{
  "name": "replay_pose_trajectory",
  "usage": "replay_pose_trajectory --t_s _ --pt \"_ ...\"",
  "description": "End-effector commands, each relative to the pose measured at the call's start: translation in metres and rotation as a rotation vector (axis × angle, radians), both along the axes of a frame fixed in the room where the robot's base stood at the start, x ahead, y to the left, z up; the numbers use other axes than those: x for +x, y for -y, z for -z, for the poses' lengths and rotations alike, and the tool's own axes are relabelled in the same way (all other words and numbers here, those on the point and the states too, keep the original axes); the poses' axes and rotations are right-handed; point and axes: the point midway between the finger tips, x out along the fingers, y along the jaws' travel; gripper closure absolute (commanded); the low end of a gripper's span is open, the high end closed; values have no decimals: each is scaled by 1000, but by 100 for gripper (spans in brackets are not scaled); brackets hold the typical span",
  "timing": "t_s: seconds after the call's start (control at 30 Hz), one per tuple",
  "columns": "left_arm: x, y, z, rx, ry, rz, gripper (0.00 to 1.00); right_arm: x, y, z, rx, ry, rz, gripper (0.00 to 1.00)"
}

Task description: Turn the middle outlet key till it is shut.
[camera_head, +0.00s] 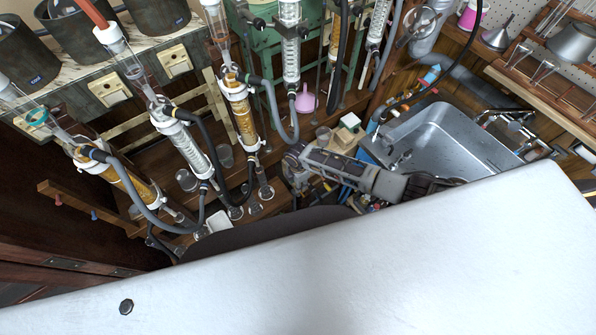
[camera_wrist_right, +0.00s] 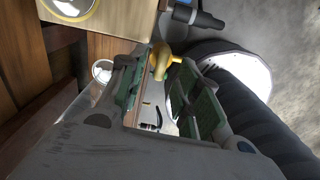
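A yellow key-like piece (camera_wrist_right: 161,62) shows in the right wrist view, between and just beyond the fingertips of my right gripper (camera_wrist_right: 160,85). The two green-padded fingers stand apart, one on each side of it; I cannot tell whether either touches it. Whether it is the middle outlet key is not clear from the head view, where no key can be made out. There my right gripper (camera_head: 290,168) is low, right of the lower ends of the glass columns. My left gripper is not in view.
Amber-filled columns (camera_head: 240,112) and a clear coiled condenser (camera_head: 190,150) with looping hoses (camera_head: 270,105) stand left of my right gripper. A thick black hose (camera_wrist_right: 270,125) runs close by.

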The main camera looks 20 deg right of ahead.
Motion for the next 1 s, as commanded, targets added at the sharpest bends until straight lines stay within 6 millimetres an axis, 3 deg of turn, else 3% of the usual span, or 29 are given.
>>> replay_pose_trajectory --t_s 0.8,1.0 --pt "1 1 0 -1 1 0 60 1 0 -84 0 1 1 67" --pt "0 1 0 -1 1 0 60 0 1 -97 -1 0 2 67"
